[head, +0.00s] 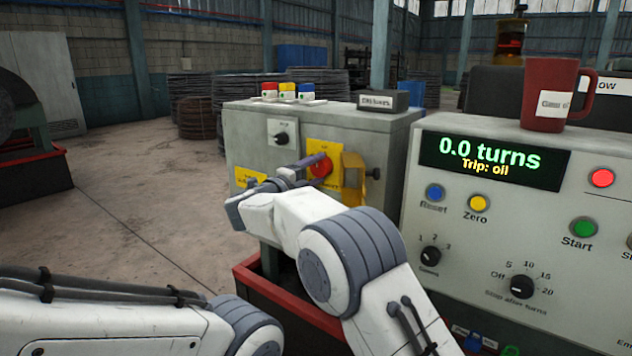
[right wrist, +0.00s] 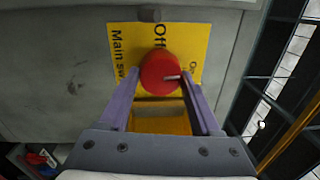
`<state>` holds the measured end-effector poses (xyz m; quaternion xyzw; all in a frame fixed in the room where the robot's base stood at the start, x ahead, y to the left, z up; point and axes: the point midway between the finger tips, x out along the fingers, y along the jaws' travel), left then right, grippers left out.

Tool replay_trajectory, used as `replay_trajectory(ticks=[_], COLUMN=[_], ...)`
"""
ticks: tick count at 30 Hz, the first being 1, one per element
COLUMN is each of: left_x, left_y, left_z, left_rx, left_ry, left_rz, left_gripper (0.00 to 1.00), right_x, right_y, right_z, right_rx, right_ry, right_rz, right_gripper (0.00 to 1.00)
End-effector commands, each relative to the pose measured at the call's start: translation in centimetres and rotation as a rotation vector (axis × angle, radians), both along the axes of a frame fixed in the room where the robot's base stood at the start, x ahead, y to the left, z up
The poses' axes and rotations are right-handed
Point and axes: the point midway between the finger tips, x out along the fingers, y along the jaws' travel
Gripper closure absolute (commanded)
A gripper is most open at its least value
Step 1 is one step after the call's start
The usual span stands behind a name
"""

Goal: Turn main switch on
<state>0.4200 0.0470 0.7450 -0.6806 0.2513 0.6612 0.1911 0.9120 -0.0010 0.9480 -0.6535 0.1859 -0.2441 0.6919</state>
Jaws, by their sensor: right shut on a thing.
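The main switch is a red round knob (head: 320,166) on a yellow plate (head: 325,150) on the front of a grey cabinet. In the right wrist view the red knob (right wrist: 160,72) sits between the fingertips, with the words "Off" and "Main" on the yellow plate (right wrist: 122,45) around it. A pale mark on the knob points to the right in that view. My right gripper (head: 310,168) is shut on the knob; its purple fingers (right wrist: 158,82) lie on both sides of it. My left gripper is out of view; only part of its arm shows at lower left.
A control panel (head: 420,200) stands at right with the display "0.0 turns, Trip: oil", buttons and dials. A red mug (head: 545,95) stands on it. A yellow bracket (head: 353,180) sticks out beside the knob. A black selector (head: 281,138) is at its left.

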Motion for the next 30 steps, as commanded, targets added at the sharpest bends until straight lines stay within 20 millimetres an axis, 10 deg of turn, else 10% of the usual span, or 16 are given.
replay_trajectory(ticks=[25,26,28,30], left_x=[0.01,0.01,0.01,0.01], left_y=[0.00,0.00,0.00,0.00], left_z=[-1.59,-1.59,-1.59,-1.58], left_rx=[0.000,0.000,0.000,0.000], left_ry=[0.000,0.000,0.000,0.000], left_rz=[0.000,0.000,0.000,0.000], left_gripper=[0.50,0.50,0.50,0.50], right_x=[-0.07,-0.07,-0.05,-0.03], right_y=[0.34,0.34,0.29,0.21], right_z=[-0.39,-0.40,-0.36,-0.30], right_rx=[0.111,0.111,0.111,0.110], right_ry=[-0.073,-0.073,-0.074,-0.075], right_rz=[0.004,0.004,0.004,0.002], right_gripper=[0.91,0.28,0.06,0.06])
